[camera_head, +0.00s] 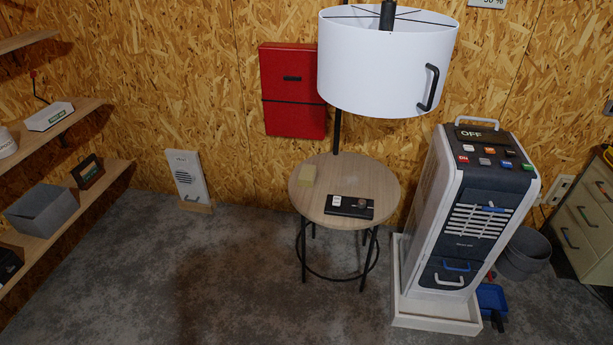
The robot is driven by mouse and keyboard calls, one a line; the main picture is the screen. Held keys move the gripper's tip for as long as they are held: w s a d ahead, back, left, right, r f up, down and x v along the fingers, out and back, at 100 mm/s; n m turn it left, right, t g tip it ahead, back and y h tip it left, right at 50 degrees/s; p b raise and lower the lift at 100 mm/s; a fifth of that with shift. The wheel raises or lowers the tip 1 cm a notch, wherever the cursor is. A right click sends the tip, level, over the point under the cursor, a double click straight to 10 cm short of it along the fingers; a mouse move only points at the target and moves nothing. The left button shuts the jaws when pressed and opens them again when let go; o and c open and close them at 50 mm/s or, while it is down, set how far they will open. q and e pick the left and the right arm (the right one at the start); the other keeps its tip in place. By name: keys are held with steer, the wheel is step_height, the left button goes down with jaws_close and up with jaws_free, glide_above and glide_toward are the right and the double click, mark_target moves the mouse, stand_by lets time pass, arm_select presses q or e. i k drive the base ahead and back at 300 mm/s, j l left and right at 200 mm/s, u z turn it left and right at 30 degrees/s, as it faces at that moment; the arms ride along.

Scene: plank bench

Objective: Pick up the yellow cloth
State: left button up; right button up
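Neither of my grippers shows in the head view.
A dark flat box (349,207) lies near the table's front edge. A large white lamp shade (385,65) hangs over the table's back right. A tall white and grey appliance (462,220) stands right of the table. Wooden shelves (100,190) line the left wall. The grey floor (200,290) in front is clear.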

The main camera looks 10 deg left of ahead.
mark_target(306, 176)
steer(key=z, duration=0.45)
steer(key=i+j+z, duration=0.3)
steer(key=j+z, duration=0.25)
steer(key=j, duration=0.2)
steer(key=i+j+z, duration=0.15)
steer(key=j+z, duration=0.15)
steer(key=j, duration=0.15)
steer(key=j+z, duration=0.3)
steer(key=j, duration=0.15)
steer(key=i, duration=0.05)
